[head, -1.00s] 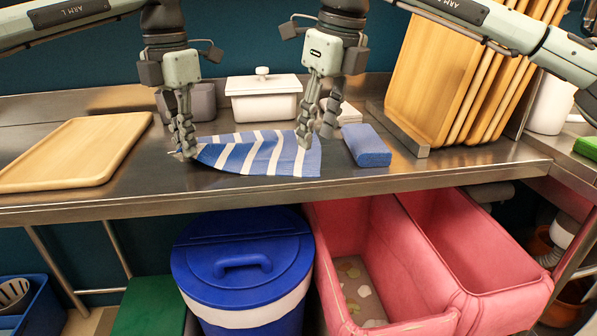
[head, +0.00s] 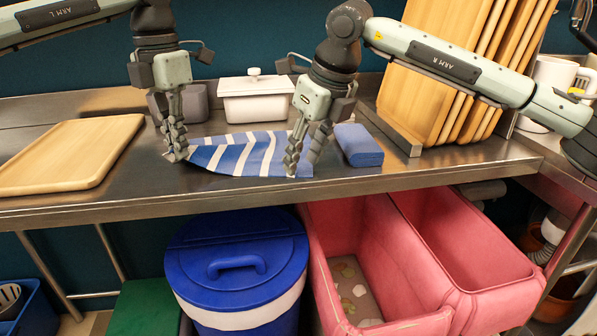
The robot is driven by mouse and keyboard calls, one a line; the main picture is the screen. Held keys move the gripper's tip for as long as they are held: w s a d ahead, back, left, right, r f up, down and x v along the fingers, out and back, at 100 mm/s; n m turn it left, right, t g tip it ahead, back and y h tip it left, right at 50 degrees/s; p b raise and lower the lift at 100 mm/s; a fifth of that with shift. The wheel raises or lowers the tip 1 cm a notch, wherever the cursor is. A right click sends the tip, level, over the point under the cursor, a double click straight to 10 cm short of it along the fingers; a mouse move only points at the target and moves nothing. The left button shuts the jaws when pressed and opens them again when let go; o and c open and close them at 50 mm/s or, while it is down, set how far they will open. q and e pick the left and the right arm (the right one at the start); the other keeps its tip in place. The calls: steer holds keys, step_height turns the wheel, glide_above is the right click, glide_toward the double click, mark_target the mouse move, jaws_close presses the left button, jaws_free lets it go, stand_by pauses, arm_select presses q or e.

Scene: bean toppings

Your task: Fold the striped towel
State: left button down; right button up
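The blue-and-white striped towel (head: 243,155) lies on the steel counter, its left end drawn to a point at my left gripper. My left gripper (head: 176,155) points down with its fingers close together, and looks shut on the towel's left front corner. My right gripper (head: 303,166) points down at the towel's right front corner with its fingers apart. Its fingers hide part of the towel's right edge.
A blue block (head: 358,146) lies just right of my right gripper. A white lidded container (head: 258,104) and a grey container (head: 190,103) stand behind the towel. A wooden board (head: 70,155) lies at left; upright boards (head: 425,85) stand at right. The counter's front edge is close.

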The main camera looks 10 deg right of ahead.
steer(key=shift+w+a+f, duration=0.1)
steer(key=shift+w+f, duration=0.1)
steer(key=shift+f, duration=0.35)
steer(key=shift+f, duration=0.1)
steer(key=shift+f, duration=0.25)
jaws_close()
stand_by(1.6)
steer(key=shift+r, duration=2.65)
